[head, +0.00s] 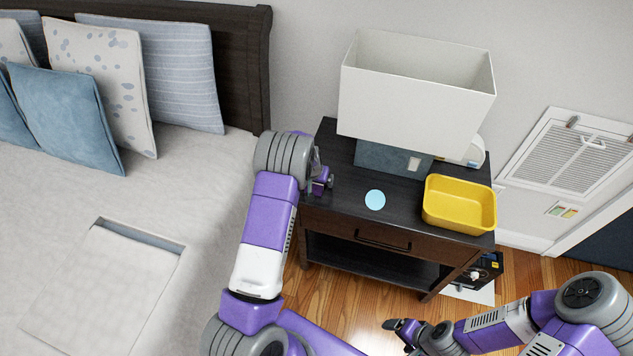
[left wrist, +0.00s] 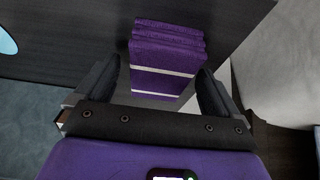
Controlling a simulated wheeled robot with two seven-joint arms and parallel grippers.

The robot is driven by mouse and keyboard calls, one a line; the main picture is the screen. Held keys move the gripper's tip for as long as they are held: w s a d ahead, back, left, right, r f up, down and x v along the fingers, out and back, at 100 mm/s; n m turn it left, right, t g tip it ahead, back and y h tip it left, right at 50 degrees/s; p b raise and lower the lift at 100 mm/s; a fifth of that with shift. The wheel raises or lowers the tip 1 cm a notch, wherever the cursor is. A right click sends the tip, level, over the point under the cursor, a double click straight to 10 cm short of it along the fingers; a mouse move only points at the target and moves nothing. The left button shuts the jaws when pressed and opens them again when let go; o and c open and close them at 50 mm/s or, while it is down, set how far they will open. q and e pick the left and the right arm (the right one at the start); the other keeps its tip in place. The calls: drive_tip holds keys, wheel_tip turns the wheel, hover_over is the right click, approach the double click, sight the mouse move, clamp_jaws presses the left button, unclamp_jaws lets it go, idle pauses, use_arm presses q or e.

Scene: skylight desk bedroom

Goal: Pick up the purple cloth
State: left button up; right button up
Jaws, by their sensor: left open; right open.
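The purple cloth (left wrist: 168,55) is a folded stack with pale stripes in the left wrist view, lying on the dark top of the nightstand (head: 340,160). My left gripper (left wrist: 158,72) is open, with one finger on either side of the cloth. No grip on it shows, and I cannot tell whether the fingers touch it. In the head view my left gripper (head: 322,180) is over the nightstand's left side, where my arm mostly hides the cloth. My right gripper (head: 398,326) is open and empty, low over the wooden floor, away from the nightstand.
A light blue disc (head: 375,199) and a yellow bin (head: 459,207) sit on the nightstand to the right. A lamp with a large white shade (head: 410,105) stands at the back. The bed (head: 200,190) is close on the left. Wooden floor (head: 345,308) is open in front.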

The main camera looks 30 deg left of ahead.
use_arm(q)
drive_tip(key=shift+f, duration=0.3)
idle(0.4)
drive_tip(key=c, duration=1)
drive_tip(key=shift+c, duration=0.2)
drive_tip(key=shift+r, duration=0.15)
